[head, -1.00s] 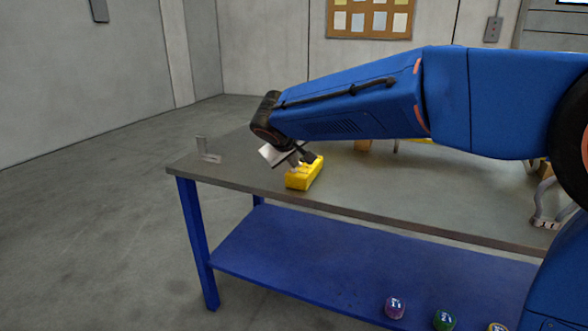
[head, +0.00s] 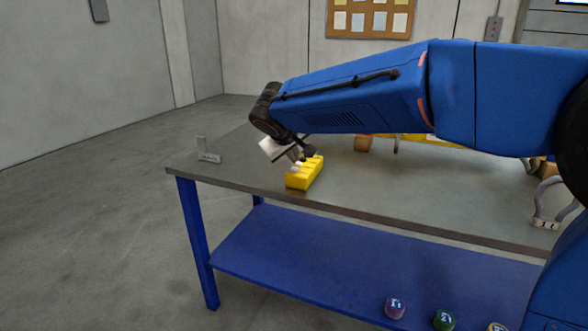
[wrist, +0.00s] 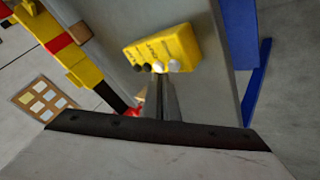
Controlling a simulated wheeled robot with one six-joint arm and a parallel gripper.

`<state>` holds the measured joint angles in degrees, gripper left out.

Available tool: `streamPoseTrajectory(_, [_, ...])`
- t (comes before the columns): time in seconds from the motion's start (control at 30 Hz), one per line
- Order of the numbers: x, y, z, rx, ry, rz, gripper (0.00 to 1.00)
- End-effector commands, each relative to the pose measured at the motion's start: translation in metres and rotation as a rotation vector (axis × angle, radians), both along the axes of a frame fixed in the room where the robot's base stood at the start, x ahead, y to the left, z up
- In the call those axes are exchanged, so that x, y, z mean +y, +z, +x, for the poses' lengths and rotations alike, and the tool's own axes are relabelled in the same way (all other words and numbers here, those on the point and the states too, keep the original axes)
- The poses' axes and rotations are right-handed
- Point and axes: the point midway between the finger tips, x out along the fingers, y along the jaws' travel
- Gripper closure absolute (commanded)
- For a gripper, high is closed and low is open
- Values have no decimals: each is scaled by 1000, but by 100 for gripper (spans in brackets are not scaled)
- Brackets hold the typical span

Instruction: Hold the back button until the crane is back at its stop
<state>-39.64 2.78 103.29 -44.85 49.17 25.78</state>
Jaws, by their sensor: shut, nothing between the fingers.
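The yellow button box (head: 303,180) sits on the table near its left front edge. The wrist view shows the same box (wrist: 178,46) with a row of round buttons, dark ones on the left and pale ones on the right. My gripper (head: 304,154) is shut and empty, just above the box in the head view. In the wrist view its fingertips (wrist: 160,82) lie close to the pale buttons; I cannot tell whether they touch one. The yellow crane with a red band (wrist: 62,42) shows at the left of the wrist view. My arm mostly hides it in the head view.
The grey table (head: 430,195) has clear surface right of the box. A small grey bracket (head: 207,154) stands at the left end. A brown block (head: 362,143) is behind my arm. Several coloured objects, including a purple one (head: 396,307), lie on the blue lower shelf (head: 300,255).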

Motion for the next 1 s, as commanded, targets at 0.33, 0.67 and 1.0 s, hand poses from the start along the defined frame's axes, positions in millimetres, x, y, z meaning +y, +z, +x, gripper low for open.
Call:
streamPoseTrajectory(0.33, [0, 1, 0, 0, 0, 0, 100])
streamPoseTrajectory(0.67, [0, 23, 0, -1, 0, 1, 100])
streamPoseTrajectory(1.0, [0, 48, 0, 0, 0, 0, 100])
